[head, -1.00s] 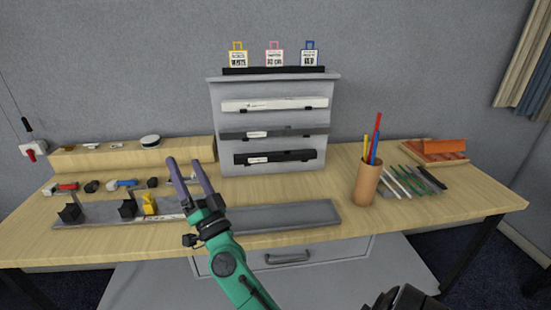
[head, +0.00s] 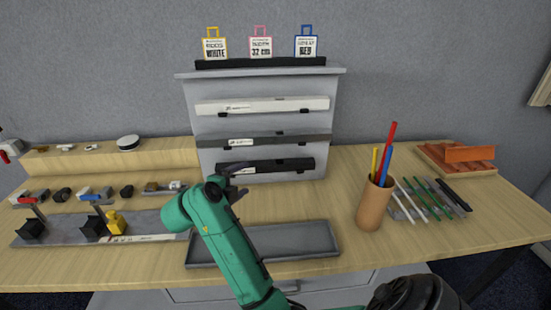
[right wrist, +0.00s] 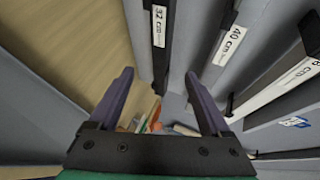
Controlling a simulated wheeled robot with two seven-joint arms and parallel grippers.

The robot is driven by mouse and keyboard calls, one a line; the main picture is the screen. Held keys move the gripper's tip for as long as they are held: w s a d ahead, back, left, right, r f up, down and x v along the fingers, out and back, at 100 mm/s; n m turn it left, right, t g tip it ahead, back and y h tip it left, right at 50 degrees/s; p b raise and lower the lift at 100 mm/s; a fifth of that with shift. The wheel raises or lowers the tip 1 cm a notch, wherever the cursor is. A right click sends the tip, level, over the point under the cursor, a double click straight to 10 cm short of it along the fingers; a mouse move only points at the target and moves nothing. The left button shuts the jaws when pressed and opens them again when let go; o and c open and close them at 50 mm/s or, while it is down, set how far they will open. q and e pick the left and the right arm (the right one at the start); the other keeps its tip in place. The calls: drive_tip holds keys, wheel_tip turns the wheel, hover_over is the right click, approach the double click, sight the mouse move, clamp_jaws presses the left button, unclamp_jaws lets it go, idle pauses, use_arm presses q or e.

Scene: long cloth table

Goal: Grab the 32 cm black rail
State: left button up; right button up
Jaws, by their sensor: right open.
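The black rail (head: 284,165) lies level on the lowest row of the grey rack in the head view. It also shows in the right wrist view (right wrist: 159,60), with a white label reading 32 cm. My right gripper (head: 237,184) is near the rail's left part, partly hidden by my own green arm. In the right wrist view my right gripper (right wrist: 160,88) is open and empty between its fingers, with the black rail ahead of them. My left gripper is not in view.
A grey rail (head: 285,140) and a white rail (head: 290,104) sit above on the rack (head: 188,95). A grey tray (head: 310,252) lies in front. A pen cup (head: 373,206) stands right, and a fixture board (head: 160,222) with black blocks lies left.

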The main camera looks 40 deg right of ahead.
drive_tip(key=p, duration=0.2)
approach(263, 168)
drive_tip(key=w+d, duration=0.1)
drive_tip(key=d, duration=0.1)
drive_tip(key=p+x, duration=0.1)
drive_tip(key=x, duration=0.3)
drive_tip(key=p+x, duration=0.1)
drive_tip(key=x, duration=0.2)
drive_tip(key=shift+d+f, duration=0.3)
drive_tip(key=shift+f, duration=0.1)
drive_tip(key=shift+d+f, duration=0.1)
drive_tip(key=c, duration=1.3)
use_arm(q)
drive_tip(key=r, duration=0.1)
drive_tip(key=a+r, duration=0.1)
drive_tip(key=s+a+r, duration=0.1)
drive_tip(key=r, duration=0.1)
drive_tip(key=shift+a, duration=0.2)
